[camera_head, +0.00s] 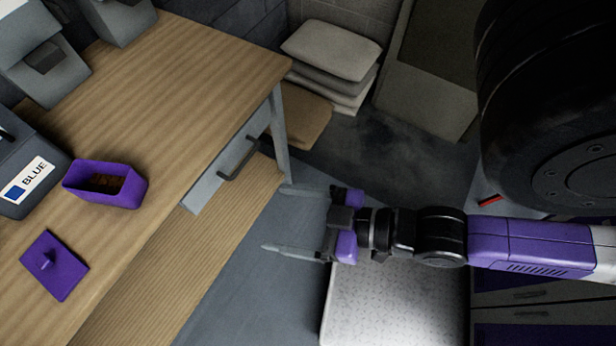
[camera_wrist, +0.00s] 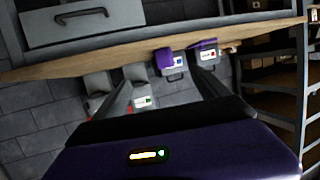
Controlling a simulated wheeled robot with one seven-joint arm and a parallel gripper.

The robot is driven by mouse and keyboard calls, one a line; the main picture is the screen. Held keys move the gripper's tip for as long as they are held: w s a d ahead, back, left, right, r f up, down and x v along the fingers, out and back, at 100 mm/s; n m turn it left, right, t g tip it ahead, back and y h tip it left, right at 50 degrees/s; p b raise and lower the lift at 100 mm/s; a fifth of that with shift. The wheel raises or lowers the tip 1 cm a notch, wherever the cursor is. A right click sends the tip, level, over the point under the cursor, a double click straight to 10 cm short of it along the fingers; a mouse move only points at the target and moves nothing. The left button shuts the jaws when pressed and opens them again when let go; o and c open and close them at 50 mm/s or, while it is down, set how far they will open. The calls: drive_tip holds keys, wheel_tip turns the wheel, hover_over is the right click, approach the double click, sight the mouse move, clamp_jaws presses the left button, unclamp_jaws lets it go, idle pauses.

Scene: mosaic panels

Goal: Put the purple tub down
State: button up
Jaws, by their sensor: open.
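The purple tub (camera_head: 122,194) stands upright on the wooden workbench, at the left of the head view. It has no lid on and brown contents show inside. A flat purple lid with a small knob (camera_head: 54,265) lies on the bench nearer the front. My gripper (camera_head: 274,218) is open and empty, out past the bench's right edge and well apart from the tub. In the wrist view, small purple shapes (camera_wrist: 164,58) show by labelled grey bins; I cannot tell which is the tub.
A dark bin labelled BLUE (camera_head: 28,178) stands just left of the tub. Grey bins (camera_head: 45,60) line the bench's back left. The wooden bench (camera_head: 185,85) has clear room right of the tub. A drawer with a handle (camera_head: 228,165) is below its edge. Stacked sacks (camera_head: 330,50) lie behind.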

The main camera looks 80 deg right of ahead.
drive_tip(key=v, duration=0.2)
drive_tip(key=r+v, duration=0.1)
drive_tip(key=v, duration=0.1)
drive_tip(key=shift+s, duration=0.1)
